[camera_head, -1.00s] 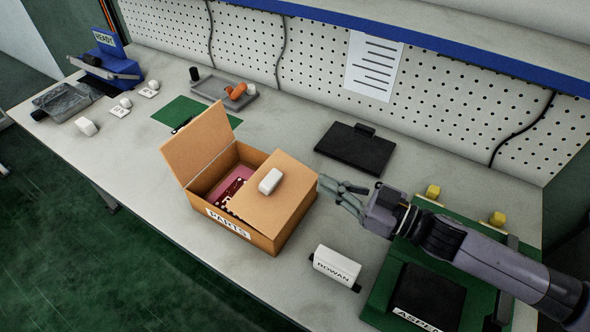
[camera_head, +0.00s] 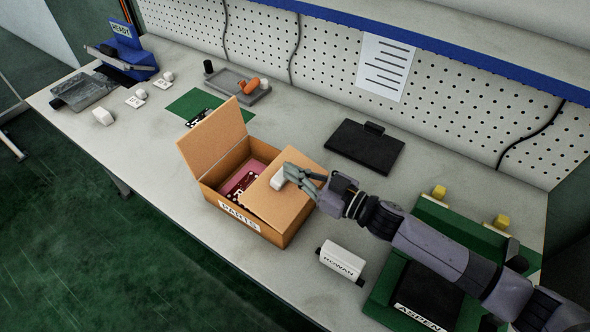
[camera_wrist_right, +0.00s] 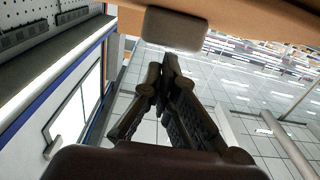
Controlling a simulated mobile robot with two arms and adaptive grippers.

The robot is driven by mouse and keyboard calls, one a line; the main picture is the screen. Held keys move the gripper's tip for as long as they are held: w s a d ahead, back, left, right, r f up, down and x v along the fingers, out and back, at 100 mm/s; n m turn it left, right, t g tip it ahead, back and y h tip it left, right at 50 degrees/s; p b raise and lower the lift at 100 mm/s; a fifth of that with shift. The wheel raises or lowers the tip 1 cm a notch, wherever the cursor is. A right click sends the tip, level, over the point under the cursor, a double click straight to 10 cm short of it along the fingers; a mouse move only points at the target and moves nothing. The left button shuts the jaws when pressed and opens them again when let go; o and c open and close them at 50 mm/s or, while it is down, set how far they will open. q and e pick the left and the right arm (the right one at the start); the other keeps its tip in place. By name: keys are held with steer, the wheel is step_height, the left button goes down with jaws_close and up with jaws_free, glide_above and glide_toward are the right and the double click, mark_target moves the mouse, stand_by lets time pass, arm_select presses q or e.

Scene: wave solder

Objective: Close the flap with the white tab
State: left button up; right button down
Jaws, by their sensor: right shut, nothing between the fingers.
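The cardboard box (camera_head: 288,232) marked PARTS stands on the bench, with a pink board (camera_head: 240,185) inside. Its plain left flap (camera_head: 212,138) stands up, leaning outward. Its right flap (camera_head: 285,205), bearing the white tab (camera_head: 277,182), lies low over the right part of the box; whether it is fully flat I cannot tell. My right gripper (camera_head: 288,172) is shut and empty, its fingertips at the tab; contact is unclear. In the right wrist view the closed fingers (camera_wrist_right: 168,62) point at the tab (camera_wrist_right: 175,30), below the orange flap (camera_wrist_right: 255,12). My left gripper is not in view.
A white ROWAN block (camera_head: 341,262) and a green ASPEN fixture (camera_head: 385,287) lie right of the box, near my right arm. A black plate (camera_head: 365,147) lies behind it. A grey tray (camera_head: 233,83) and green mat (camera_head: 195,103) are at the back left.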

steer(key=shift+a, duration=0.1)
steer(key=shift+w+a+f, duration=0.15)
steer(key=shift+w+a, duration=0.1)
steer(key=shift+a, duration=0.05)
steer(key=shift+w+a+f, duration=0.45)
steer(key=shift+a+f, duration=0.15)
